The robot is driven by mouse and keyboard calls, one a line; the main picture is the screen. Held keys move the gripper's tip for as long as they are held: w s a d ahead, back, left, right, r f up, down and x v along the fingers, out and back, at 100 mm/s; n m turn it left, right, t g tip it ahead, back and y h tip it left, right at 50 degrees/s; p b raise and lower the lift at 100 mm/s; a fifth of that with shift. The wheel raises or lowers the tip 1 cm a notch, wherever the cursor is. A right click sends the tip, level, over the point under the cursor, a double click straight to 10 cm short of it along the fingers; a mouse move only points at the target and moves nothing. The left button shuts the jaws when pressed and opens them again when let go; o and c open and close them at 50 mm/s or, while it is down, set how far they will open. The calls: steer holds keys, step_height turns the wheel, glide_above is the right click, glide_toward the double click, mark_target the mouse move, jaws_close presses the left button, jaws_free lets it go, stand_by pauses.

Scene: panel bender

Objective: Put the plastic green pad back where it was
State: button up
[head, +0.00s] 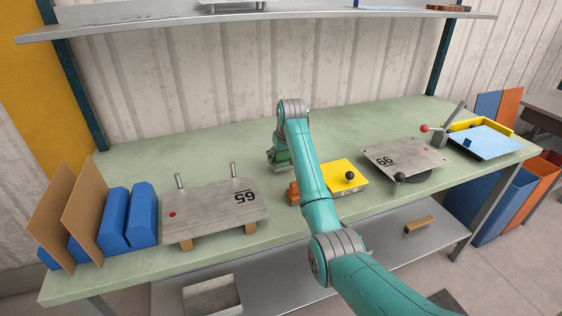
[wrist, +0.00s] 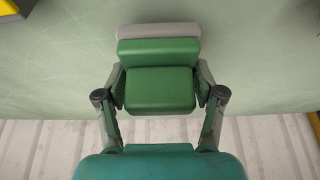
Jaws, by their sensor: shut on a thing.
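My gripper (wrist: 161,86) is shut on the green pad (wrist: 160,92), with one finger on each side of it in the wrist view. A second green face (wrist: 158,50) and a grey strip (wrist: 158,31) show just beyond it; I cannot tell whether these belong to the same piece. In the head view my gripper (head: 280,158) is over the rear middle of the green bench (head: 225,150), and my arm partly hides the pad. I cannot tell whether the pad touches the bench.
An orange piece (head: 292,192) and a yellow block (head: 343,178) with a black knob stand in front of my gripper. Plate 65 (head: 215,210) is to the left, plate 66 (head: 402,158) to the right. Blue blocks (head: 130,217) stand far left. The bench behind is clear.

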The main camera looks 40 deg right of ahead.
steer(key=shift+f, duration=0.95)
steer(key=shift+f, duration=0.15)
steer(key=o, duration=1.1)
steer(key=v, duration=1.2)
steer(key=shift+a, duration=0.1)
steer(key=shift+s, duration=0.1)
